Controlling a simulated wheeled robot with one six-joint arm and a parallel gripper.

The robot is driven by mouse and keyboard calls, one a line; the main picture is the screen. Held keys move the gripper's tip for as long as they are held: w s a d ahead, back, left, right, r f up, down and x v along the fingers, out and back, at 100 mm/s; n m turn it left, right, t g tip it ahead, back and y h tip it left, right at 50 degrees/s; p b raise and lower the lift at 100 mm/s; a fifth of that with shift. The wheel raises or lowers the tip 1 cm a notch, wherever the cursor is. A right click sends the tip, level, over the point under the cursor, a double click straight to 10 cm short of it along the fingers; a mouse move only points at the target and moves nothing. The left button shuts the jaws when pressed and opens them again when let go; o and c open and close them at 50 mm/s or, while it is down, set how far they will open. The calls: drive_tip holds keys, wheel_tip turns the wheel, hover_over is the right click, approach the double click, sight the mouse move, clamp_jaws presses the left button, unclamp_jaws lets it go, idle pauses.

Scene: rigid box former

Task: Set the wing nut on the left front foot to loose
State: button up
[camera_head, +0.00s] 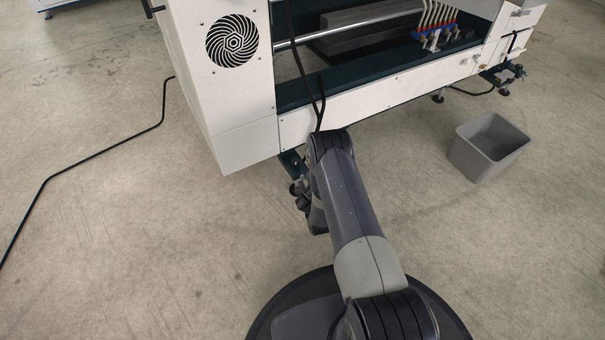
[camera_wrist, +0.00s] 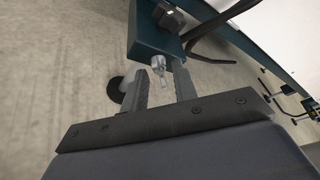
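In the wrist view a small silver fitting, which looks like the wing nut (camera_wrist: 158,63), sits under the dark teal bracket (camera_wrist: 147,42) of the machine's foot. A thin prong hangs down from it. A round black foot pad (camera_wrist: 116,90) shows behind my left finger. My gripper (camera_wrist: 160,70) is open, with its two grey fingers on either side of the silver fitting and a gap between them. I cannot tell whether either finger touches it. In the head view the teal bracket (camera_head: 290,160) shows below the white machine corner, and my arm hides most of the foot and my gripper.
The white machine (camera_head: 240,145) stands close above the foot. Black cables (camera_head: 320,95) hang down its front near my arm. A grey bin (camera_head: 488,147) stands on the floor at right. Another black cable (camera_head: 90,155) lies on the floor at left. The open floor is otherwise clear.

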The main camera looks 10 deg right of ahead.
drive_tip(key=shift+c, duration=0.5)
drive_tip(key=shift+w, duration=0.1)
clamp_jaws()
drive_tip(key=shift+a+f+n+t+h, duration=0.1)
drive_tip(key=shift+n+t+h, duration=0.3)
drive_tip(key=shift+n, duration=0.9)
drive_tip(key=shift+d+f+n+t+h, duration=0.1)
drive_tip(key=shift+n+t, duration=0.65)
drive_tip(key=shift+n, duration=0.55)
drive_tip(key=shift+a+n+t+h, duration=0.15)
drive_tip(key=shift+n+t, duration=0.4)
drive_tip(key=shift+n, duration=0.75)
